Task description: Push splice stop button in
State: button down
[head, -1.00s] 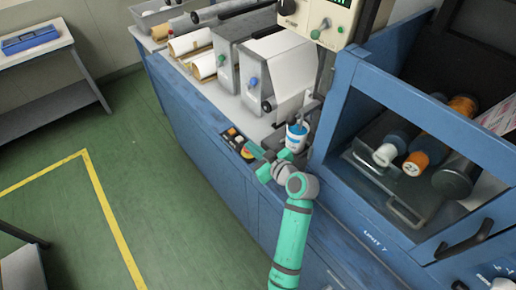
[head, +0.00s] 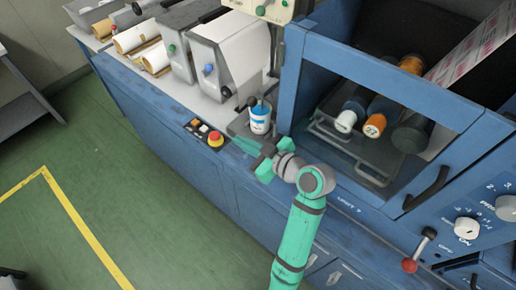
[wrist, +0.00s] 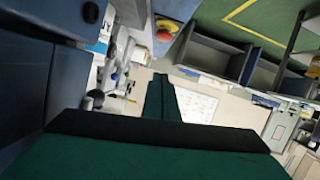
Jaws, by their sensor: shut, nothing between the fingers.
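A red mushroom button (head: 215,139) on a yellow base sits at the right end of a small dark control panel (head: 197,128) on the blue front edge of the machine. It is probably the splice stop button; I cannot read a label. It also shows in the wrist view as a red and yellow shape (wrist: 165,30) near the top, beyond the fingers. My green gripper (head: 240,144) is just right of the button, with a gap between them in the picture. Its fingers (wrist: 160,97) are shut together and empty. Whether the button is pressed cannot be told.
Pale and orange buttons (head: 200,127) sit on the same panel. A white and blue canister (head: 260,117) stands on the ledge behind my gripper. A blue-framed cabinet (head: 290,75) with rolls inside rises to the right. The green floor at left is open.

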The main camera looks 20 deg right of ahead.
jog(key=v, duration=0.6)
jog(key=shift+s, duration=0.2)
jog(key=shift+w, duration=0.1)
